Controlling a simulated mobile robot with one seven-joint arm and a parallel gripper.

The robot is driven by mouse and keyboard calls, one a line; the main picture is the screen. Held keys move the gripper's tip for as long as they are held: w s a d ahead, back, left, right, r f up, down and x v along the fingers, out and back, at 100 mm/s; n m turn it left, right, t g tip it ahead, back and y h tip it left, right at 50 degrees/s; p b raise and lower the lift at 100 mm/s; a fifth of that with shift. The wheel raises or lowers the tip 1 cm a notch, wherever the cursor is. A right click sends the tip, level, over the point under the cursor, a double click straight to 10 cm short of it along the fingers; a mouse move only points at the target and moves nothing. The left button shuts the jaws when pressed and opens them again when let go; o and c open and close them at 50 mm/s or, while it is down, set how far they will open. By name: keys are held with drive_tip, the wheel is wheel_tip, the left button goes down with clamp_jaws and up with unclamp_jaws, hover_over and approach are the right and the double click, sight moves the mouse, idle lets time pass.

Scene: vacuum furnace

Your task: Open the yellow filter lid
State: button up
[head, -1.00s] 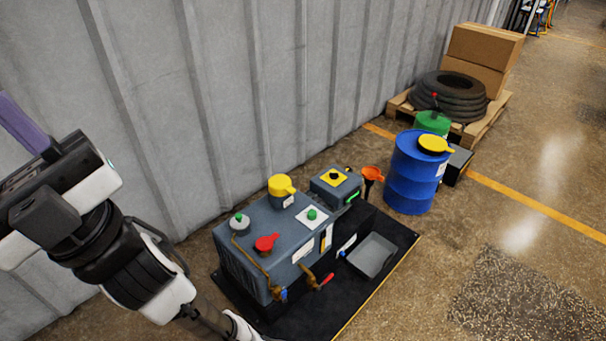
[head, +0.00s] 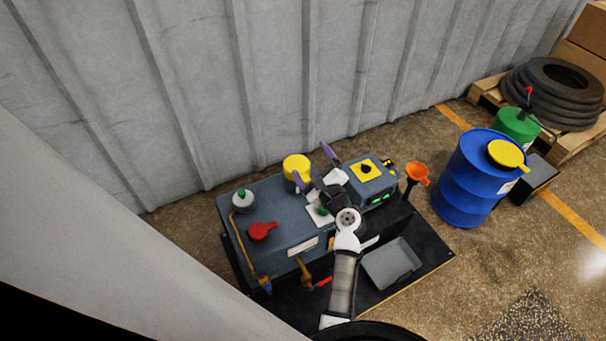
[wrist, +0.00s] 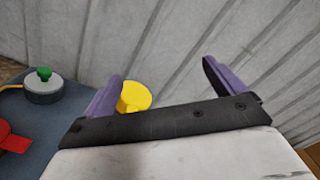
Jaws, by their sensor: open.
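The yellow filter lid (head: 297,163) is a round cap on top of the grey-blue machine (head: 270,205), near its back edge by the wall. It looks closed. In the wrist view the yellow lid (wrist: 134,96) shows just right of the left purple finger, which hides part of it. My gripper (head: 314,165) is above the machine with its purple fingers spread wide and nothing between them. In the head view the left finger overlaps the lid's right edge; I cannot tell whether they touch.
A red cap (head: 262,231) and a grey cap with a green knob (head: 243,200) sit on the machine's left part. A control box (head: 368,180) stands right of the lid. An orange funnel (head: 416,173) and blue drum (head: 472,180) are further right. The corrugated wall (head: 250,90) is close behind.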

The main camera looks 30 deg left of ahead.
sight(303, 172)
drive_tip(key=s+d+f+m, duration=0.3)
drive_tip(key=d+f+m, duration=0.4)
drive_tip(key=f, duration=0.4)
drive_tip(key=shift+m+g, duration=0.3)
drive_tip(key=shift+m, duration=0.3)
drive_tip(key=b+x, duration=0.1)
drive_tip(key=x, duration=0.3)
drive_tip(key=b+x, duration=0.2)
drive_tip(key=x, duration=0.2)
drive_tip(key=b+x, duration=0.1)
drive_tip(key=x, duration=0.4)
drive_tip(key=shift+s+f, duration=0.15)
drive_tip(key=shift+f, duration=0.1)
drive_tip(key=shift+w+a+r+b, duration=0.1)
drive_tip(key=shift+w+a+b, duration=0.25)
drive_tip(key=shift+a, duration=0.2)
drive_tip(key=shift+c, duration=0.4)
drive_tip(key=c, duration=1.3)
drive_tip(key=shift+r+p, duration=0.2)
drive_tip(key=shift+p, duration=0.15)
